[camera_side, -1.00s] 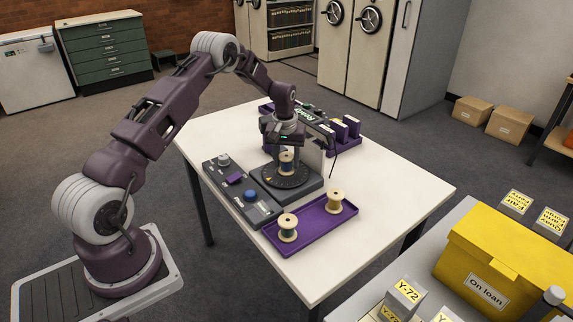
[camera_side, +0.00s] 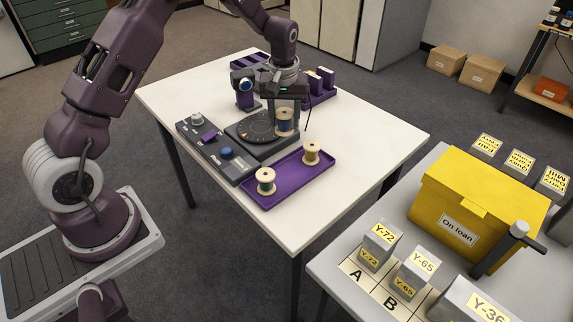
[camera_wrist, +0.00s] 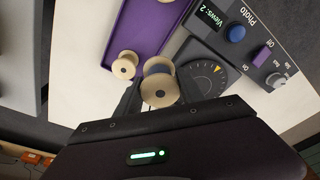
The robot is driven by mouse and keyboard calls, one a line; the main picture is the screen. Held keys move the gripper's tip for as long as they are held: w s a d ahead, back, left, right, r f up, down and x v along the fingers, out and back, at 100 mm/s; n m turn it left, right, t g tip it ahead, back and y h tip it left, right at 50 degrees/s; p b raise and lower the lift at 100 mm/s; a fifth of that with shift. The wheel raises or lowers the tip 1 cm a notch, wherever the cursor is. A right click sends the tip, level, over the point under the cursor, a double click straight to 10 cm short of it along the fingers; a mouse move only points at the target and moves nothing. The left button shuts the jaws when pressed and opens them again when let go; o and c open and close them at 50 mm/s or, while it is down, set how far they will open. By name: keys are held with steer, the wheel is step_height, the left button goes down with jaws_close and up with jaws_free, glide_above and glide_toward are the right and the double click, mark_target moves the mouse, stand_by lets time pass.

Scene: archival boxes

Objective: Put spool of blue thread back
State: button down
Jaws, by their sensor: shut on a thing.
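The spool of blue thread (camera_side: 285,121) is held upright between the fingers of my gripper (camera_side: 286,112). It hangs over the right part of the dark round turntable (camera_side: 246,129) and looks raised off it. In the wrist view the blue spool (camera_wrist: 158,88) shows its pale top flange between the fingers, with the turntable (camera_wrist: 206,75) beside it. The purple tray (camera_side: 276,193) holds a dark green spool (camera_side: 266,182) at its near left end and a yellowish spool (camera_side: 312,152) at its far right end. Bare tray floor lies between them.
A control panel (camera_side: 214,150) with a blue button stands left of the turntable; its screen reads "Views: 2" in the wrist view (camera_wrist: 208,17). A camera-like device (camera_side: 245,88) and a purple rack (camera_side: 320,90) stand behind. The white table (camera_side: 375,135) is clear at right.

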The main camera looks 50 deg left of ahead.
steer(key=s+d+f, duration=0.1)
steer(key=s+d, duration=0.1)
steer(key=d, duration=0.3)
steer(key=f, duration=1)
steer(key=shift+s, duration=0.25)
steer(key=shift+f, duration=0.1)
steer(key=c, duration=0.7)
jaws_free()
